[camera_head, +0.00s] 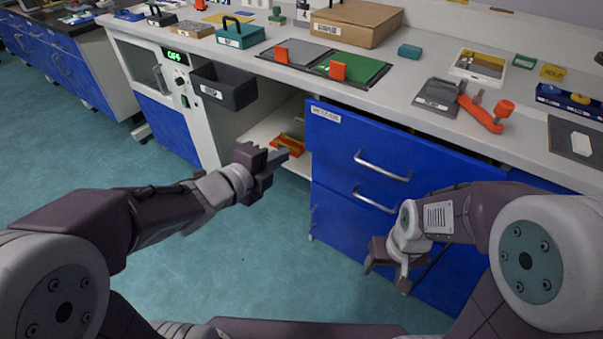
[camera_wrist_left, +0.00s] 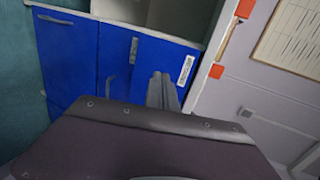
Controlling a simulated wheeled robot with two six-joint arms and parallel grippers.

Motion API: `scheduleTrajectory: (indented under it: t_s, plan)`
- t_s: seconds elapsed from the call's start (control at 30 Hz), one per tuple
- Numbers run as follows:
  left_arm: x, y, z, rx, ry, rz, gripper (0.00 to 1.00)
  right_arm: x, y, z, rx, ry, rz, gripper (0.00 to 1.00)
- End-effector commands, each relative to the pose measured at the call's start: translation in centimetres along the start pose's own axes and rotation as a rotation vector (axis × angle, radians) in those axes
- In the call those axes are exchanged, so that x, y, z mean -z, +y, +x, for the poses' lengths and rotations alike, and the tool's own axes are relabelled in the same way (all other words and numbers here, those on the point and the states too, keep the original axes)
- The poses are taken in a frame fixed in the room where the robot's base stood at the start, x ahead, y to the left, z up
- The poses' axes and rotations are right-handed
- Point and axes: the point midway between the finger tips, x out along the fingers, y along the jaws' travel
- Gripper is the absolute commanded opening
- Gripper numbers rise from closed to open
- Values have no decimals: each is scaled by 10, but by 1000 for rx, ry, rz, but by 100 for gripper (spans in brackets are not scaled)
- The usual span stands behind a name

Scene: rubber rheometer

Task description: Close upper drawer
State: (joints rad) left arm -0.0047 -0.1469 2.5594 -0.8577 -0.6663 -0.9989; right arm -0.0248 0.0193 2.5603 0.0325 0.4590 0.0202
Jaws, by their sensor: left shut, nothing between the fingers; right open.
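The upper drawer (camera_head: 340,140) has a blue front with a white label and a silver bar handle (camera_head: 383,166). Its front seems to stand out from under the counter, with a dark gap along its top right. My left gripper (camera_head: 281,156) is shut and empty, left of the drawer front near its left edge. In the left wrist view its fingers (camera_wrist_left: 162,92) appear in front of the blue drawer front (camera_wrist_left: 147,65) beside the label; contact is unclear. My right gripper (camera_head: 388,275) is open and low, in front of the lower blue fronts, below the handles.
A second handle (camera_head: 374,200) lies below the upper one. An open shelf (camera_head: 262,132) with a red and yellow item sits left of the drawers. A black bin (camera_head: 224,86) juts from the white cabinet. The countertop (camera_head: 400,86) holds tools, mats and boxes. The floor is clear.

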Motion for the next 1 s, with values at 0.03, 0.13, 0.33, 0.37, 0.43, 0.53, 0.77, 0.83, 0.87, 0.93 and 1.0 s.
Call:
scheduleTrajectory:
  t_s: [0.03,0.13,0.33,0.37,0.43,0.53,0.77,0.83,0.87,0.93,1.0]
  plan:
    - [7,14,6,16,13,14,0,-2,0,22,0,1,0,60]
    - [13,15,7,21,28,22,0,-2,0,25,0,1,0,60]
    - [14,10,9,16,33,21,0,-1,0,17,0,1,0,60]
    - [14,10,10,16,34,18,0,-1,0,14,0,1,0,60]
    - [15,7,17,14,38,16,0,0,0,6,0,1,0,60]
    - [15,7,30,9,33,16,0,1,0,-10,0,1,0,60]
    - [15,5,56,10,30,19,0,6,-1,-52,0,1,0,60]
    - [16,15,78,18,31,24,0,4,-1,-32,0,2,0,60]
    - [16,15,84,17,31,23,0,3,-1,-30,0,1,0,60]
    - [16,15,99,17,30,23,0,3,0,-27,0,0,0,60]
    - [17,13,113,19,30,22,0,2,0,-24,0,0,0,60]
